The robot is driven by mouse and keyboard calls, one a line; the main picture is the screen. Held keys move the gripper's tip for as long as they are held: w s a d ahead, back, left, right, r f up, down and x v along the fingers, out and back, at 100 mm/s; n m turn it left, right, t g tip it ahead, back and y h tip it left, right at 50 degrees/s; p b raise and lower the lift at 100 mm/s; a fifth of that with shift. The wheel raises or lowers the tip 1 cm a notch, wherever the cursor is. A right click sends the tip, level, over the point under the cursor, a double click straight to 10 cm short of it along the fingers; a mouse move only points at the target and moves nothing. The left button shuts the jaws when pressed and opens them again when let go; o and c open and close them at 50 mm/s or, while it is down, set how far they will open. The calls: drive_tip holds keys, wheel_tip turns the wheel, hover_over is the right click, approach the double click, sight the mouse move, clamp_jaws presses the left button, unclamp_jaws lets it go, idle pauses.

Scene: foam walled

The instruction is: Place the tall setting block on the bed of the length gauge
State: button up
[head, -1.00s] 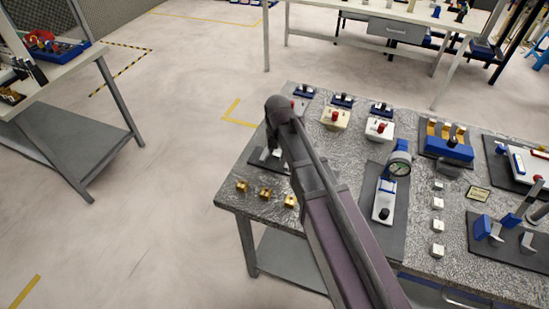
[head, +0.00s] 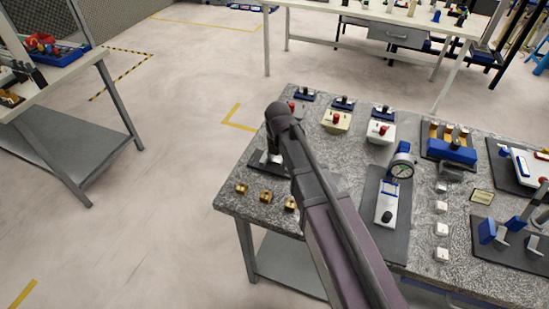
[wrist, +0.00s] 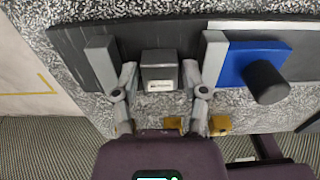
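In the wrist view my gripper (wrist: 158,66) is open over a dark mat (wrist: 75,40). Its grey fingers stand either side of a dark grey block (wrist: 159,58) with a small white label, with a gap on each side. I cannot tell whether this block is the tall setting block or part of a fixture. Right of it is a blue body (wrist: 234,58) with a black knob. In the head view my arm hides most of this spot. A gauge with a round dial (head: 402,170) stands on another dark mat; I cannot tell whether it is the length gauge.
Several brass blocks (head: 241,188) lie along the near left table edge. Small white blocks (head: 441,229) stand in a column right of the dial gauge. Fixtures with red knobs (head: 336,119) stand behind my arm. A blue fixture with brass pieces (head: 450,150) is farther right.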

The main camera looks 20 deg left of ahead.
sight(278, 159)
drive_tip(key=shift+r, duration=0.15)
wheel_tip(278, 159, up, 12)
drive_tip(key=p, duration=1.2)
idle(0.8)
drive_tip(key=shift+d, duration=0.1)
